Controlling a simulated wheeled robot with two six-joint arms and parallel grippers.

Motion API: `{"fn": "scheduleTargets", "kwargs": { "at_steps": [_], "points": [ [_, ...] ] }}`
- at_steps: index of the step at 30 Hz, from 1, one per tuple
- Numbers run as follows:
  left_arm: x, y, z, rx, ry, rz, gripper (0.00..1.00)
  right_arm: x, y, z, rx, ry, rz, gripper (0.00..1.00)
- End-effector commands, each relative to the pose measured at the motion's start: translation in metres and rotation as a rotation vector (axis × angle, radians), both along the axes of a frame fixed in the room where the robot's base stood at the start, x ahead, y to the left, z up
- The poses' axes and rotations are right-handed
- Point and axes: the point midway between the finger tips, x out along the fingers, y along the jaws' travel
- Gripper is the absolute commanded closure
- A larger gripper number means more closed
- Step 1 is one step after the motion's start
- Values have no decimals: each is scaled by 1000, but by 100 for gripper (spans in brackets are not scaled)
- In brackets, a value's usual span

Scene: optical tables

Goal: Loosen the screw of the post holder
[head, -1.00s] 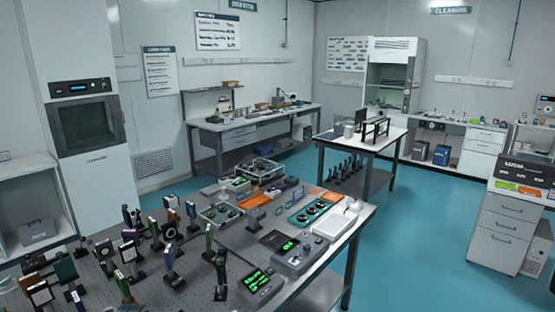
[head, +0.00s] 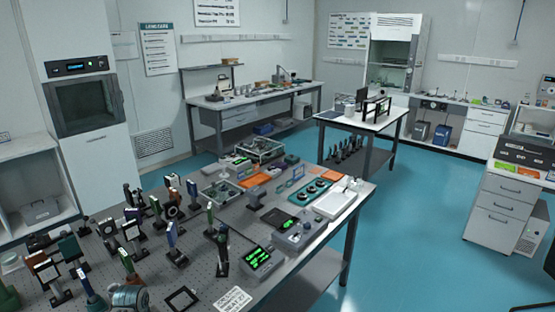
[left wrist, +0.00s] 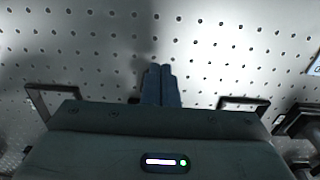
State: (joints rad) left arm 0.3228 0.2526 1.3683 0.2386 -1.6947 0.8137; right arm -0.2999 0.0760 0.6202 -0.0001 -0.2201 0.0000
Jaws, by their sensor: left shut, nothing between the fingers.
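Many post-mounted optics stand on the perforated optical table (head: 205,292) at the lower left of the head view, among them a blue one (head: 171,240) and a black one (head: 222,248). I cannot tell which post holder is the task's one, and no screw can be made out. My left gripper (left wrist: 160,72) shows in the left wrist view. Its two dark blue fingers are together with nothing between them, pointing over bare perforated tabletop. I cannot surely make out either gripper in the head view.
A black square frame (head: 182,300) and a printed card (head: 232,299) lie near the front. A device with a green display (head: 257,258), trays and a white box (head: 335,204) fill the table's right part. Blue floor (head: 420,220) is open on the right.

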Motion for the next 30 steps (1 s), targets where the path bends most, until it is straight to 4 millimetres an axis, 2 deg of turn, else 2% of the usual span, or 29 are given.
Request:
{"fn": "scheduleTargets", "kwargs": {
  "at_steps": [5, 18, 30],
  "points": [
    [-1, -1, 8, -1, -2, 0, 100, 0, 0, 0, 0, 0, 0, 54],
    [-2, -2, 56, -2, 1, -1, 100, 0, -5, 0, -5, 0, 1, 54],
    [-5, -3, 57, -2, 1, -9, 100, 0, -5, 0, -6, 0, 1, 54]
  ]
}}
